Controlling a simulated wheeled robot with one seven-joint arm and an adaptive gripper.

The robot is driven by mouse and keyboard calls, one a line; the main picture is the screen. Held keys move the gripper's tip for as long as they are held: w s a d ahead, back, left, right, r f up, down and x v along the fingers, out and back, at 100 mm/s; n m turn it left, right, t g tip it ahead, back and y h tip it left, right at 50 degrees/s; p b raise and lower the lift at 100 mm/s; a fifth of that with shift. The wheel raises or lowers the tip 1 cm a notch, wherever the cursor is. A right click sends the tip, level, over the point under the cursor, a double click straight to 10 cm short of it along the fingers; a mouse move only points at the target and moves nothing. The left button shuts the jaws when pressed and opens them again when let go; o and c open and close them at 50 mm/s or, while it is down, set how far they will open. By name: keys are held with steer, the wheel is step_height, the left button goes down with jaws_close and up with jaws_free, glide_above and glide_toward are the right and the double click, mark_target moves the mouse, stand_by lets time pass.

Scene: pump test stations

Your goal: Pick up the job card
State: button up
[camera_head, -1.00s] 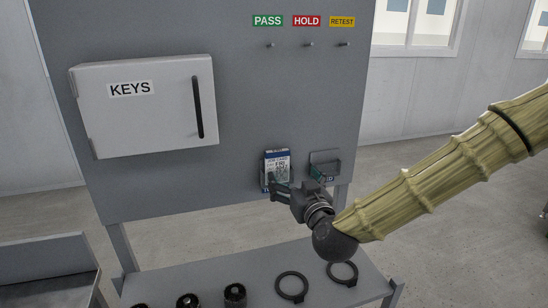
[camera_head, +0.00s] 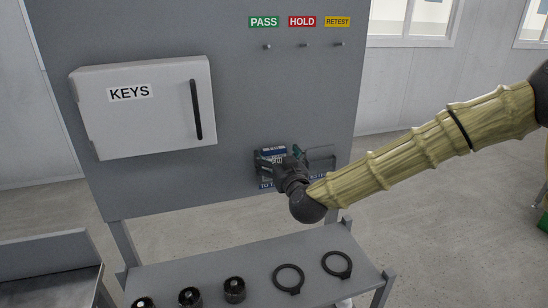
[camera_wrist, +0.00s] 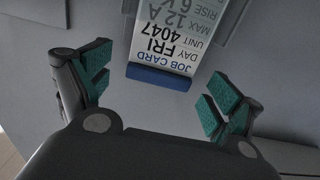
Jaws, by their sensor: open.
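The job card (camera_wrist: 163,35) is a white printed card with a blue end strip. It shows upside down at the top centre of the wrist view, against the grey panel. In the head view the job card (camera_head: 272,150) is low on the panel, partly hidden by my gripper. My gripper (camera_wrist: 158,92) is open, its green-padded fingers spread to either side of the card's blue end. No finger is seen touching the card. In the head view my gripper (camera_head: 280,162) is right in front of the card.
An empty-looking holder (camera_head: 320,154) is just right of the card. A blue lettered strip (camera_head: 266,185) is below it. The KEYS cabinet (camera_head: 145,108) is at the left. Under the panel, a bench (camera_head: 210,270) carries black rings (camera_head: 289,279) and dark round parts (camera_head: 234,289).

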steer(key=shift+w+a, duration=0.25)
steer(key=shift+w, duration=0.4)
steer(key=c, duration=1)
steer(key=shift+s+r, duration=0.1)
steer(key=shift+r, duration=0.05)
